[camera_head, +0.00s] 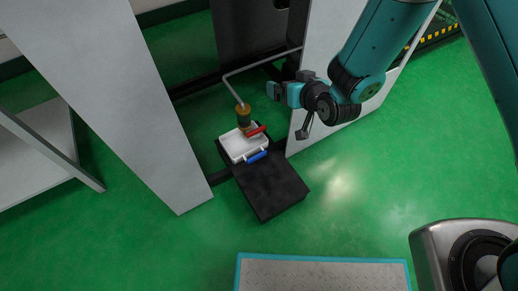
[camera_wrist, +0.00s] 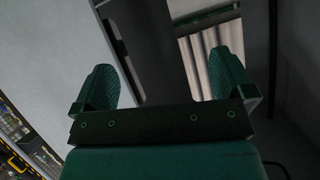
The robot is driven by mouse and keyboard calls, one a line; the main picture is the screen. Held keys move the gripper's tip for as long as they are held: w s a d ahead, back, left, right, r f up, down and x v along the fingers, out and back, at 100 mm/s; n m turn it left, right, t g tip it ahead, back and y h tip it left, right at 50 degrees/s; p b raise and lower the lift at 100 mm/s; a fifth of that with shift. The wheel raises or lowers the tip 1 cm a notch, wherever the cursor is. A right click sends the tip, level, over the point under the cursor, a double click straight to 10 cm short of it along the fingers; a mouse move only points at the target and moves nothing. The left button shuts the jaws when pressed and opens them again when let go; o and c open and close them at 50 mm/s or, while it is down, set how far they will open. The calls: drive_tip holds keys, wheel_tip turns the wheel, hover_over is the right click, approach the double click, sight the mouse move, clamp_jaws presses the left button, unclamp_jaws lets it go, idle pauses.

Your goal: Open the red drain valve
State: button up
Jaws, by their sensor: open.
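A red handle (camera_head: 256,131), which looks like the drain valve's lever, sits at the base of a brass-coloured cylinder (camera_head: 243,114) on a bent grey pipe (camera_head: 262,62). It lies just above a white tray-like box (camera_head: 234,147) with a blue handle (camera_head: 257,157). My gripper (camera_head: 272,90) is up and to the right of the red handle in the head view, apart from it. In the wrist view my gripper (camera_wrist: 165,78) shows two green fingers spread wide with nothing between them. The red handle is not in the wrist view.
A black block (camera_head: 272,187) bears the white box. A grey panel (camera_head: 100,80) stands at left and another panel (camera_head: 325,50) stands behind my arm, with the pipe in the gap between. Green floor (camera_head: 370,190) is clear to the right. A blue-edged plate (camera_head: 320,270) lies in front.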

drive_tip(key=s+f+n+t+y+b, duration=0.1)
drive_tip(key=s+f+t+y+b, duration=0.15)
drive_tip(key=f+b, duration=1.25)
drive_tip(key=n+t+y, duration=0.1)
drive_tip(key=n+t, duration=0.1)
approach(257, 131)
drive_tip(key=b+x, duration=0.6)
drive_tip(key=x, duration=0.1)
drive_tip(key=shift+w+r+b, duration=0.1)
drive_tip(key=shift+r+b, duration=0.05)
drive_tip(key=shift+b, duration=0.15)
drive_tip(key=shift+p+x, duration=0.5)
drive_tip(key=shift+x, duration=0.35)
drive_tip(key=c, duration=0.9)
